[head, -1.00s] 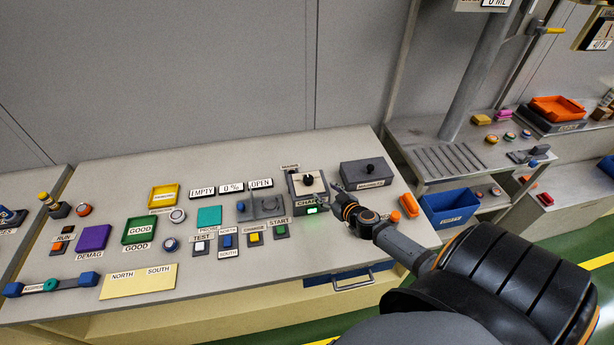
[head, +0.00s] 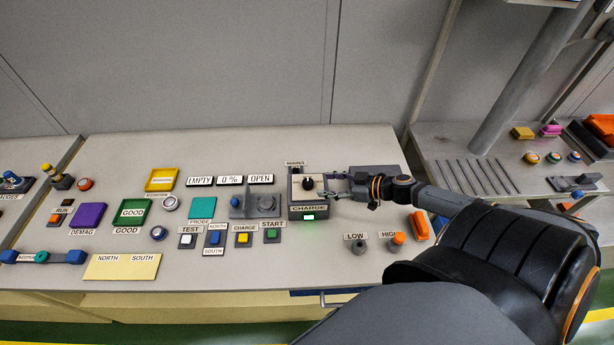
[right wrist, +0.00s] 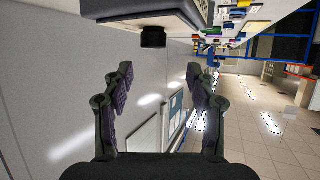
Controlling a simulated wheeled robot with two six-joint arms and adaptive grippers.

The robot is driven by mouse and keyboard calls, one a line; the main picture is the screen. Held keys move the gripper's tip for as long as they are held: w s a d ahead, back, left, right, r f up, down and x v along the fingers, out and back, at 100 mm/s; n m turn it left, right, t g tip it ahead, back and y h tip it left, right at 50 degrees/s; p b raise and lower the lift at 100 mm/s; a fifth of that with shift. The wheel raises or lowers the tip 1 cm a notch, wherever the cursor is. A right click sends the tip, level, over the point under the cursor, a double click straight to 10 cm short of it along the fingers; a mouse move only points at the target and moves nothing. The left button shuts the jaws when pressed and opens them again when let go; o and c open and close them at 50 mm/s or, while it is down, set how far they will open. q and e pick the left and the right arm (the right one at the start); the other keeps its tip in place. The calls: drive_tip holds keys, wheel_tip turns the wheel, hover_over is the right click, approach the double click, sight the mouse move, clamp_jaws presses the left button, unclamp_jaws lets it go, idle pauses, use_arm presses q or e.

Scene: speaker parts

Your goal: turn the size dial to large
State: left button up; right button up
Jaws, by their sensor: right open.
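In the right wrist view the open fingers (right wrist: 158,92) are empty. A black knob (right wrist: 153,38) shows there beyond them, at the top, on a grey box, and not between the fingers. My left gripper is not in view.
A grey box (head: 391,172) behind my right gripper is mostly hidden by it. LOW (head: 358,246) and HIGH (head: 398,240) controls and an orange block (head: 418,226) lie close to my right arm. Several buttons and trays fill the bench's left side.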

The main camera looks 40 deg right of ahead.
sight(310, 183)
drive_tip(key=w+f+b, duration=0.3)
drive_tip(key=shift+a+b, duration=0.3)
drive_tip(key=shift+a, duration=0.1)
drive_tip(key=shift+b+x, duration=0.9)
drive_tip(key=shift+x, duration=0.15)
drive_tip(key=shift+w+a+r, duration=0.3)
drive_tip(key=shift+w+a, duration=0.2)
drive_tip(key=shift+w, duration=0.2)
drive_tip(key=shift+w+a+f, duration=0.25)
drive_tip(key=shift+w+f, duration=0.1)
drive_tip(key=shift+w, duration=0.15)
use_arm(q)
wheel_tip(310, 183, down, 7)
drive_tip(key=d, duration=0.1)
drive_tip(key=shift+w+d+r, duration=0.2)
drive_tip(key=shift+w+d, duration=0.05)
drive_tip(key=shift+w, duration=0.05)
use_arm(e)
drive_tip(key=shift+c, duration=0.3)
